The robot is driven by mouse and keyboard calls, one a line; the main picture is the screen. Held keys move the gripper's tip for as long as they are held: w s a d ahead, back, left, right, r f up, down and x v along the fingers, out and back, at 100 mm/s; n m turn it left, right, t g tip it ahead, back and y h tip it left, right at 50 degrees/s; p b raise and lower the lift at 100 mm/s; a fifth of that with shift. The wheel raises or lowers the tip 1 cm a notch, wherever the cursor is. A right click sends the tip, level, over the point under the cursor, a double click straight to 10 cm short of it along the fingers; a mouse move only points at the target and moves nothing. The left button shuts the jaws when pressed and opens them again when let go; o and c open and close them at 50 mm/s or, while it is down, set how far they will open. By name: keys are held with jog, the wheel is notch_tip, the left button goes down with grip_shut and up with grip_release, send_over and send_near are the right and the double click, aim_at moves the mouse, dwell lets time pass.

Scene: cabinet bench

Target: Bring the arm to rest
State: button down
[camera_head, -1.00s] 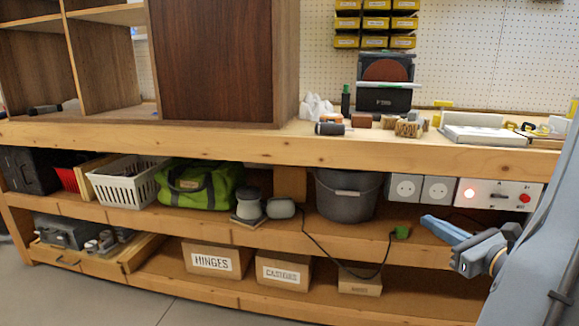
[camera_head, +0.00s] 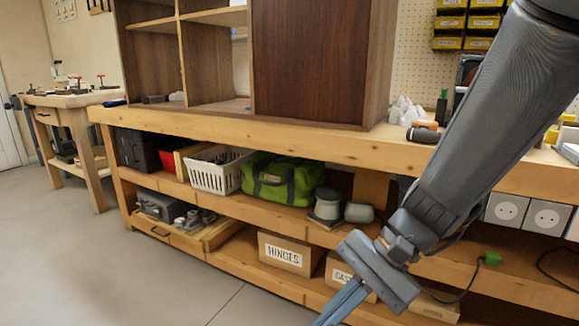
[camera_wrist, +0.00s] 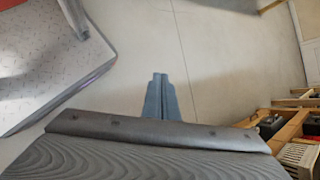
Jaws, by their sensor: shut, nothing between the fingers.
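My gripper (camera_head: 343,304) hangs low in front of the bench's lower shelf in the head view, its blue-grey fingers pointing down and to the left. In the wrist view its fingers (camera_wrist: 161,80) are together over the bare floor, with nothing between them. My arm comes in from the upper right of the head view and hides part of the bench, the bin beneath and one box.
The wooden bench (camera_head: 300,138) carries a brown cabinet (camera_head: 310,60). Its shelves hold a white basket (camera_head: 215,172), a green bag (camera_head: 280,180) and a HINGES box (camera_head: 285,254). A second bench (camera_head: 75,100) stands far left. The floor (camera_head: 90,260) at left is clear.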

jog(key=s+a+r+n+t+h, duration=0.2)
jog(key=s+a+n+h, duration=0.45)
jog(key=n, duration=0.85)
jog(key=d+r+m+p, duration=0.3)
jog(key=d+r+p, duration=0.7)
jog(key=r+p, duration=0.3)
jog(key=d+r+m+h+p, duration=0.1)
jog(key=d+r+m+p, duration=0.2)
jog(key=d+r+p, duration=0.6)
notch_tip(320, 180, up, 4)
jog(key=p, duration=1)
jog(key=shift+d+m+p, duration=0.3)
jog(key=shift+d+p, duration=0.05)
jog(key=shift+d, duration=0.05)
jog(key=shift+s+f+h, duration=0.1)
jog(key=shift+h, duration=0.15)
